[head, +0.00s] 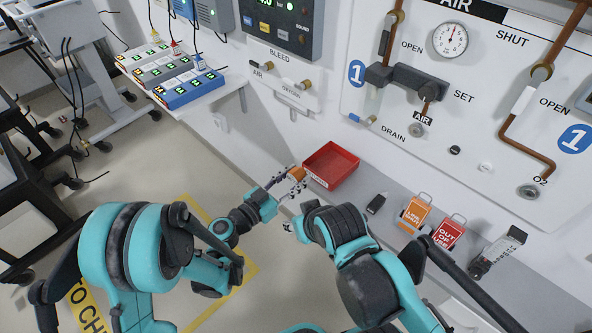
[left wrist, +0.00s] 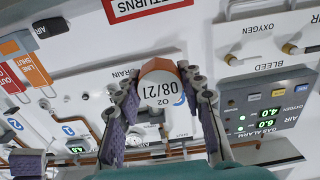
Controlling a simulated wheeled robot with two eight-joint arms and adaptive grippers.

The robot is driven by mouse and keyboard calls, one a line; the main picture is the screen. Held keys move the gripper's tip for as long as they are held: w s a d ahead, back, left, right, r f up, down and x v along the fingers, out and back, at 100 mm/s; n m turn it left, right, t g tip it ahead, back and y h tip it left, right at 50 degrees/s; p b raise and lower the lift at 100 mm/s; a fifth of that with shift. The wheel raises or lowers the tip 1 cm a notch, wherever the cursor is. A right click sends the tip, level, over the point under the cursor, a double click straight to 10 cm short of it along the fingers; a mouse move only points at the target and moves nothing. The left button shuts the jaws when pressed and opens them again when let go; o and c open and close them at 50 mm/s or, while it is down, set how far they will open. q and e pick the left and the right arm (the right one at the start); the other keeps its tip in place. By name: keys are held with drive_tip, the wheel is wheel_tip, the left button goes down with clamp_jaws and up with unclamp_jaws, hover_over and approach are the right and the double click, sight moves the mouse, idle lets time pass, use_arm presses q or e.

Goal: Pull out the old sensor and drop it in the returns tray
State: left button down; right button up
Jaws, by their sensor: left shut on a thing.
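The old sensor is an orange cylinder (head: 297,173) with a white end. Its label reads "O2 08/21" in the left wrist view (left wrist: 160,88). My left gripper (head: 290,181) is shut on it, with a finger on each side in the left wrist view. The red returns tray (head: 345,164) sits on the grey wall ledge and looks empty. In the head view the sensor is just left of the tray's near-left corner. I cannot tell its height above the ledge. My right gripper (head: 288,228) shows only as small tips beside my right wrist; its opening is unclear.
On the ledge right of the tray are a small dark item (head: 376,203), an orange "line shut" tag (head: 414,213), a red "out of use" tag (head: 447,232) and a grey handheld device (head: 497,252). Wall pipes and a gauge (head: 450,40) stand behind. A shelf with analyser boxes (head: 188,90) is at left.

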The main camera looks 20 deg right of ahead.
use_arm(q)
drive_tip(key=x, duration=0.4)
drive_tip(key=f+x, duration=0.1)
drive_tip(key=x, duration=0.3)
drive_tip(key=f+x, duration=0.1)
drive_tip(key=x, duration=0.3)
drive_tip(key=shift+d+f, duration=0.1)
drive_tip(key=shift+w+d+f, duration=0.15)
drive_tip(key=shift+d+f, duration=0.15)
drive_tip(key=shift+f, duration=0.2)
drive_tip(key=shift+w+d+f, duration=0.2)
drive_tip(key=shift+d+f, duration=0.1)
drive_tip(key=shift+f, duration=0.15)
drive_tip(key=c, duration=0.9)
unclamp_jaws()
drive_tip(key=shift+a, duration=0.15)
drive_tip(key=v, duration=0.7)
drive_tip(key=shift+s+a, duration=0.1)
drive_tip(key=shift+s, duration=0.05)
